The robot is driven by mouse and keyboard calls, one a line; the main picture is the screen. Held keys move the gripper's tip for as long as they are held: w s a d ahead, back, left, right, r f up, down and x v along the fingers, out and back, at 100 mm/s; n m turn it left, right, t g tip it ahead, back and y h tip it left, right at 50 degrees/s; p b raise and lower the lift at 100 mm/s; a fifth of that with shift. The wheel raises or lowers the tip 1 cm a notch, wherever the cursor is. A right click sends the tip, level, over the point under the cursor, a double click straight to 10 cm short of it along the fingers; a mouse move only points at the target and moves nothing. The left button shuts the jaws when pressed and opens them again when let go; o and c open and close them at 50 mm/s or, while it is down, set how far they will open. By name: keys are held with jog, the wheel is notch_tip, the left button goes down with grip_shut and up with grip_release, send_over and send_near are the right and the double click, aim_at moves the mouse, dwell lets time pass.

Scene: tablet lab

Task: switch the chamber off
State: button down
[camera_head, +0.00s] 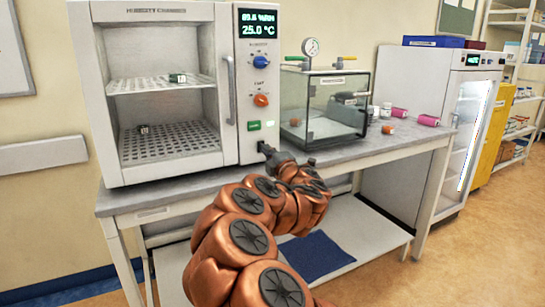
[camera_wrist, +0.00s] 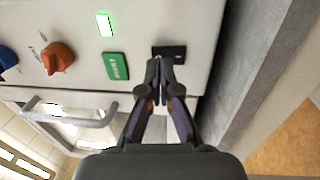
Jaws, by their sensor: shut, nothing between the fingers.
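The humidity chamber (camera_head: 158,10) stands on the bench, its door closed and its display (camera_head: 258,22) lit, showing 25.0 °C. Its right-hand panel carries a blue knob (camera_head: 260,62), an orange knob (camera_head: 261,100), a green START button (camera_head: 254,126) and a lit green lamp (camera_head: 271,124). The wrist view shows the START button (camera_wrist: 116,66), the glowing lamp (camera_wrist: 105,25) and a small black switch (camera_wrist: 175,51). My gripper (camera_wrist: 160,66) is shut and empty, its fingertips in front of the switch and partly covering it. I cannot tell whether they touch.
A glass box with a gauge (camera_head: 325,105) stands on the bench right of the chamber. The chamber's door handle (camera_head: 230,90) sticks out left of the panel. A white cabinet (camera_head: 405,85) stands beyond the bench.

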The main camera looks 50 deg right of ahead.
jog(key=shift+x, duration=0.95)
jog(key=shift+w+r, duration=0.15)
jog(key=shift+w, duration=0.05)
jog(key=s+a, duration=0.2)
jog(key=s, duration=0.4)
jog(key=s+a+r+p, duration=0.1)
jog(key=s+a, duration=0.1)
jog(key=s, duration=0.5)
jog(key=shift+a+r, duration=0.25)
jog(key=shift+r, duration=0.1)
